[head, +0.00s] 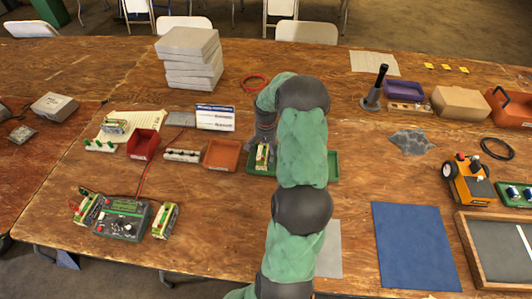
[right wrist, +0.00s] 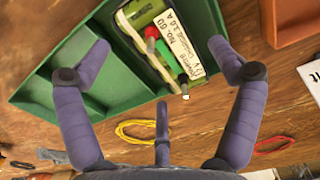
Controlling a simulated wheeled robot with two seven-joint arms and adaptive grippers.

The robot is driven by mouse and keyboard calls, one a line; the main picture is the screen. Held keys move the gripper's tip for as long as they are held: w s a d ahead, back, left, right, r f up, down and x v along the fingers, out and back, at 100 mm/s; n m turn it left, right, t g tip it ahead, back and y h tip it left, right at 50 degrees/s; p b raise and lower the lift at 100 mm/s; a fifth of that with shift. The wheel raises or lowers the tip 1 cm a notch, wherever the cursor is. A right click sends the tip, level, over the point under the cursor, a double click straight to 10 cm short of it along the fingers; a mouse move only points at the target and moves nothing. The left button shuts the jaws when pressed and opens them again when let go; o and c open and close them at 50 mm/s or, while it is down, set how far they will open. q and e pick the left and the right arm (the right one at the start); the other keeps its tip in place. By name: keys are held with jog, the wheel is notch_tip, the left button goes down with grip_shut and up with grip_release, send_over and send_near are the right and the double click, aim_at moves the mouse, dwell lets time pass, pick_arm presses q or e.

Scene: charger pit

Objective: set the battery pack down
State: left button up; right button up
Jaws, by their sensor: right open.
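A battery pack (head: 262,157) with a cream label and green casing is in the green divided tray (head: 334,166). In the right wrist view the pack (right wrist: 180,40) shows its label, a red and a green terminal, and lies in one compartment of the tray (right wrist: 60,120). My right gripper (head: 264,141) is over the tray's left part. Its fingers (right wrist: 150,66) are spread wide on either side of the pack, apart from it. My right arm hides the tray's middle in the head view. My left gripper is not in view.
A charger (head: 122,218) with battery packs at both sides stands at front left. A red bin (head: 143,144) and an orange-brown tray (head: 222,155) are left of the green tray. A stack of grey boxes (head: 190,58) stands behind. A blue mat (head: 415,245) lies at front right.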

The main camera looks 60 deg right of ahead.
aim_at(266, 153)
notch_tip(266, 153, up, 8)
jog(key=p, duration=0.2)
jog(key=shift+r, duration=0.15)
dwell(0.4)
